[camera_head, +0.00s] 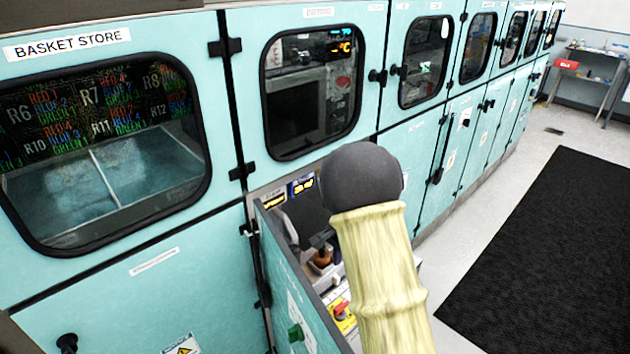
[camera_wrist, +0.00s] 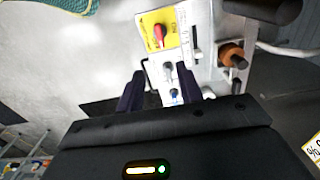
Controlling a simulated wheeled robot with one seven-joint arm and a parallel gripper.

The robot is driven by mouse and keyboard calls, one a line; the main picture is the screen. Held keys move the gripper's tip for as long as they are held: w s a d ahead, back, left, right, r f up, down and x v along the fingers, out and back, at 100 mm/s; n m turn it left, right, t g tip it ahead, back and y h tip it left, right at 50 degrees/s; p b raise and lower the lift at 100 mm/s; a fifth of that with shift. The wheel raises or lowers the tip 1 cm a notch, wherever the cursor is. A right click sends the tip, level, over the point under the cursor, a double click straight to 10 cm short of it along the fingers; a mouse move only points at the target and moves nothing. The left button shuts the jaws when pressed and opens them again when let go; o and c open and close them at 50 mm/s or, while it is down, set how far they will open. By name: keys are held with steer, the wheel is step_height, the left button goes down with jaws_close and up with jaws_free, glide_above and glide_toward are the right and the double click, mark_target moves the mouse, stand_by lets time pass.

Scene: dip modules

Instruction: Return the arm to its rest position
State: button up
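My gripper (camera_wrist: 160,86) shows in the wrist view, with its two dark fingers apart and nothing clearly held between them. Beyond the fingertips are a small blue-tipped fitting (camera_wrist: 175,94) and a grey bracket with metal parts; I cannot tell whether the fingers touch them. In the head view my arm, with a yellow sleeve and a dark rounded joint, reaches down in front of an open lower cabinet. The gripper itself is hidden there.
A teal cabinet door (camera_head: 290,285) stands open left of my arm. Inside are a red rotary switch on a yellow plate (camera_wrist: 160,34) and a brown-orange knob (camera_wrist: 231,55). A row of windowed cabinets runs into the distance. A black mat (camera_head: 555,245) lies on open floor at right.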

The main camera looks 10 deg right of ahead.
steer(key=s+r+n+t+p, duration=0.1)
steer(key=s+r+n, duration=0.4)
steer(key=s, duration=0.5)
steer(key=s+r+n+t+p, duration=0.1)
steer(key=s+r+n+p, duration=0.1)
steer(key=s+r+n, duration=0.4)
steer(key=s, duration=0.5)
steer(key=shift+r+t+p, duration=0.15)
steer(key=shift+t+p, duration=0.15)
steer(key=shift+p, duration=0.05)
